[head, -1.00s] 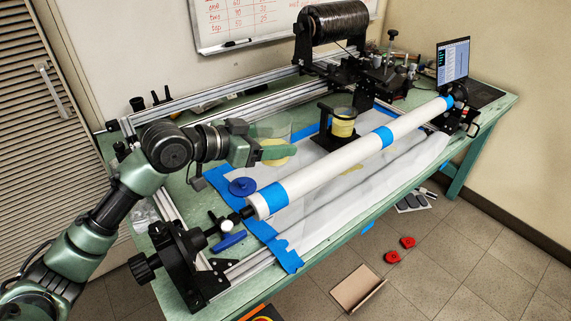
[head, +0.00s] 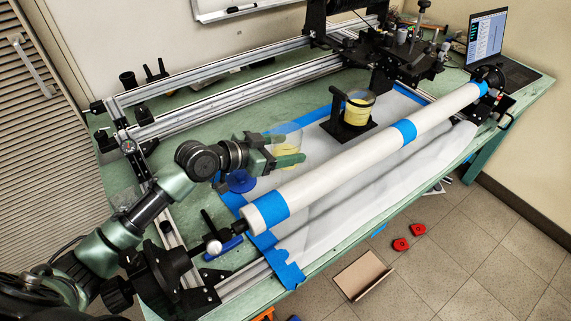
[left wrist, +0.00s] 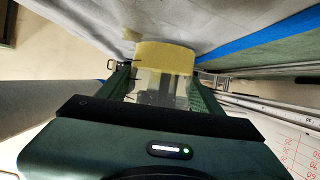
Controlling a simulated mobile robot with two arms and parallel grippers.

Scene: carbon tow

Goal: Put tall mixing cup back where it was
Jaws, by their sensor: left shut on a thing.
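The tall mixing cup (head: 288,130) is clear, with yellow resin in its bottom. My left gripper (head: 290,152) is shut on it from the left, with one finger on each side. In the left wrist view the cup (left wrist: 166,58) is between my gripper's fingers (left wrist: 165,88), its yellow part at the far end. The cup is over the white-sheeted area of the table, behind the near end of the white tube. Whether its base touches the sheet I cannot tell. My right gripper is not in view.
The white tube (head: 350,163) with blue bands runs diagonally in front of the cup. A smaller cup with yellow contents (head: 359,106) stands in a black holder (head: 336,127) to the right. A blue disc (head: 240,182) lies below my gripper. Aluminium rails (head: 220,90) run behind.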

